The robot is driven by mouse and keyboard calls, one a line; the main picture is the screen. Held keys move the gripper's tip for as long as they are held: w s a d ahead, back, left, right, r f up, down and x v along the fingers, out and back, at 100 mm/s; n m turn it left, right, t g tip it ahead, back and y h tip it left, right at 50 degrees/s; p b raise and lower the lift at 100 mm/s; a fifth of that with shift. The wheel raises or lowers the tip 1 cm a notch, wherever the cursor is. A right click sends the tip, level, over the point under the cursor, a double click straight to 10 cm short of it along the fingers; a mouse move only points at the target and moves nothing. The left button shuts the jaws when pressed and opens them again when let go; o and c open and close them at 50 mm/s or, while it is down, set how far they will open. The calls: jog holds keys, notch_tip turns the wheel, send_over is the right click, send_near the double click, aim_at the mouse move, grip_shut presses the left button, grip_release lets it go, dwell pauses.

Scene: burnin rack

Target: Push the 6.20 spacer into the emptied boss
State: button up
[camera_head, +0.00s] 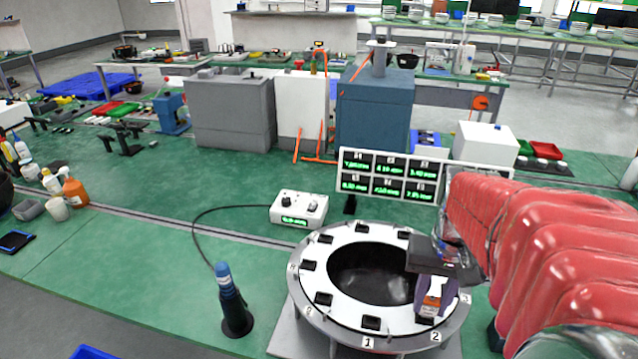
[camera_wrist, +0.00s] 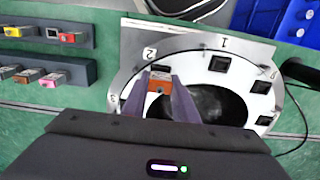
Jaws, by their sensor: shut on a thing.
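My gripper (camera_head: 432,306) is over the near right part of a white ring fixture (camera_head: 318,314), by the number 2. Its purple fingers are shut on a small orange spacer (camera_wrist: 160,86), which also shows between the fingertips in the head view (camera_head: 430,301). A dark boss (camera_wrist: 160,69) at number 2 lies at the fingertips, partly hidden by them. I cannot tell how far the spacer is in it, and its size marking is not readable. Another boss (camera_wrist: 220,63) shows at number 1.
Several coloured blocks, one of them red (camera_wrist: 67,38), sit in dark racks left in the wrist view. A blue-topped tool in a black stand (camera_head: 234,302) is left of the ring.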

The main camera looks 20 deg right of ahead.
aim_at(433, 296)
jog(key=shift+f, duration=0.6)
jog(key=o, duration=1.2)
jog(key=shift+r, duration=0.1)
notch_tip(433, 296, up, 14)
jog(key=shift+f, duration=0.25)
jog(key=shift+w, duration=0.1)
dwell(0.3)
